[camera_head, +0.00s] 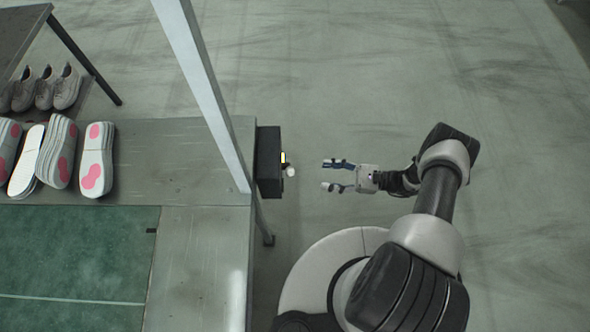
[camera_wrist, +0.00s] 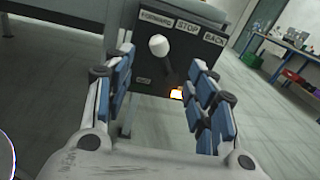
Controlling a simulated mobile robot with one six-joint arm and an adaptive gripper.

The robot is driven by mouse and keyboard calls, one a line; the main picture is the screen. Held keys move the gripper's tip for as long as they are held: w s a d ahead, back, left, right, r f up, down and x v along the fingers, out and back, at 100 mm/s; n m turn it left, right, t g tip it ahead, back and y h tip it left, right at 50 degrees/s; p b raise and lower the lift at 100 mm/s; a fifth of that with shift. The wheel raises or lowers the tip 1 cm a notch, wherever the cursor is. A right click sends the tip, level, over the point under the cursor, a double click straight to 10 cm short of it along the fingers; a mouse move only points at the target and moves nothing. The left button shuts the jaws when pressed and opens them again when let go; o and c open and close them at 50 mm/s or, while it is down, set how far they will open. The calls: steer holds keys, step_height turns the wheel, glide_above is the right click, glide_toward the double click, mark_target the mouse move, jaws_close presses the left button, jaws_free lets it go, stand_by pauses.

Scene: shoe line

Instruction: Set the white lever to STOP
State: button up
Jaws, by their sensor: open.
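The dark control box (camera_head: 268,162) is fixed to the right end of the work table. In the wrist view its face (camera_wrist: 145,68) carries the labels FORWARD, STOP and BACK from left to right. The white lever knob (camera_wrist: 158,46) sits on a dark shaft that leans left, toward FORWARD. The knob also shows in the head view (camera_head: 291,171), sticking out from the box. My gripper (camera_head: 327,175) is open and empty, to the right of the knob and apart from it. In the wrist view the knob appears between my fingers (camera_wrist: 163,75).
The work table (camera_head: 190,150) holds shoe soles (camera_head: 96,160) and a green mat (camera_head: 75,255). A pale post (camera_head: 205,90) rises near the box. The floor around my gripper is clear.

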steer(key=w+a, duration=0.2)
steer(key=a, duration=0.9)
steer(key=shift+a+b, duration=0.15)
steer(key=shift+b, duration=0.25)
steer(key=shift+c, duration=0.2)
steer(key=shift+s+f, duration=0.1)
steer(key=shift+s, duration=0.05)
jaws_close()
